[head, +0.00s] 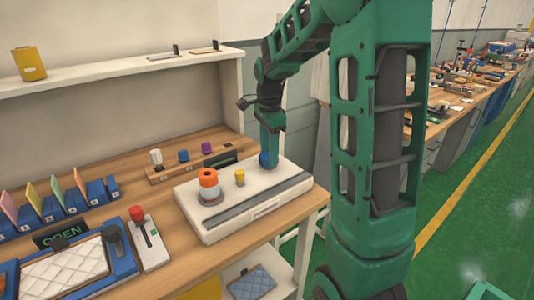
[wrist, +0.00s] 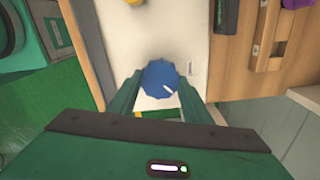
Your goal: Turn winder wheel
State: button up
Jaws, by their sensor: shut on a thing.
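The winder wheel looks to be the blue faceted knob (wrist: 160,76) with a white mark on its lower right, on the white machine top (wrist: 168,35). My gripper (wrist: 160,88) has a finger on each side of it and is shut on it. In the head view my gripper (head: 268,150) points straight down at the right back of the white machine (head: 213,229). Only a bit of the blue knob (head: 264,159) shows there; my gripper hides the rest.
An orange-topped cylinder (head: 208,178) and a small yellow peg (head: 240,177) stand on the machine. Left are a red-knobbed lever (head: 136,213) and a blue tray (head: 116,269) with a quilted mattress (head: 65,272). A rack (head: 162,175) stands behind.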

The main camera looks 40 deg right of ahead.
aim_at(267, 155)
jog(key=shift+w+a+r+m, duration=0.1)
jog(key=shift+w+a+m, duration=0.15)
jog(key=shift+m, duration=0.55)
jog(key=o, duration=1.1)
jog(key=shift+c, duration=0.2)
jog(key=shift+s+d, duration=0.1)
notch_tip(267, 155, up, 11)
jog(key=shift+f, duration=0.2)
